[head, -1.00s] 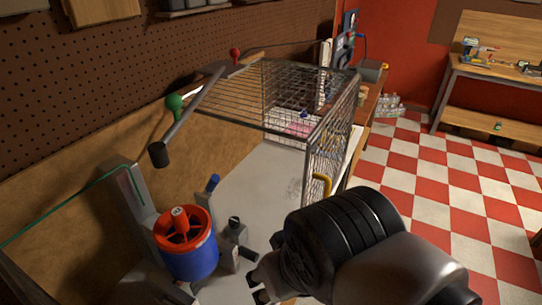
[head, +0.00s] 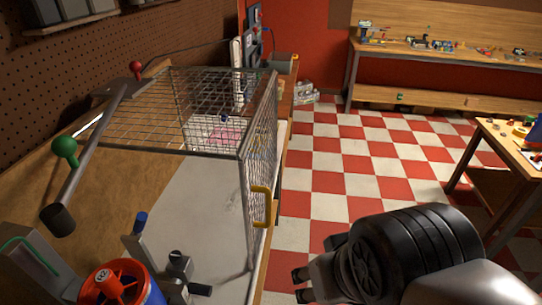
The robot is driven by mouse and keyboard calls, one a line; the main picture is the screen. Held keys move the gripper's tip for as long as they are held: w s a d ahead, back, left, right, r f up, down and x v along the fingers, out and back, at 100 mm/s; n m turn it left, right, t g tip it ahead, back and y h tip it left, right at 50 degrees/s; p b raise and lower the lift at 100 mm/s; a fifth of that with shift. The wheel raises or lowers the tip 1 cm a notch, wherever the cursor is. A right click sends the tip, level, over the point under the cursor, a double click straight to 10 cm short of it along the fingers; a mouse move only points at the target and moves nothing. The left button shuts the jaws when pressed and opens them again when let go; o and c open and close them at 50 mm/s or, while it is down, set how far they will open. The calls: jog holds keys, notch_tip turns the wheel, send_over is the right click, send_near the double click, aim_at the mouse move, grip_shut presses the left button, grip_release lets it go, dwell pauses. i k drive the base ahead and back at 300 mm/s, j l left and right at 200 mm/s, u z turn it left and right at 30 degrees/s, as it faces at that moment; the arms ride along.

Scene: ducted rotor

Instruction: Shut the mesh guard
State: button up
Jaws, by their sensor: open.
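The mesh guard (head: 205,108) is a grey wire cage with a top and a right side panel, standing over the far part of the bench. Its near side shows no mesh, so the inside is in view. A yellow handle (head: 262,206) sits on the right side panel, near its front edge. The blue and red ducted rotor (head: 118,284) stands at the bottom left, nearer than the guard and outside it, partly cut off by the frame. My gripper (head: 300,284) is open and empty, below and right of the yellow handle and apart from it.
The bench (head: 190,215) has a bare grey plate before the guard. Grey fixtures (head: 170,270) stand beside the rotor. The checkered floor (head: 345,160) right of the bench is clear.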

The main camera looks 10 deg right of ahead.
aim_at(272, 83)
jog(key=i+l+u, duration=0.15)
jog(key=i+l, duration=0.3)
jog(key=i, duration=0.15)
jog(key=i+l+u, duration=0.2)
jog(key=i+l, duration=0.35)
jog(key=i+l+u, duration=0.15)
jog(key=i+l, duration=0.4)
jog(key=i+l+u, duration=0.15)
jog(key=i+l, duration=0.35)
jog(key=l, duration=0.25)
jog(key=j, duration=0.55)
jog(key=u, duration=0.05)
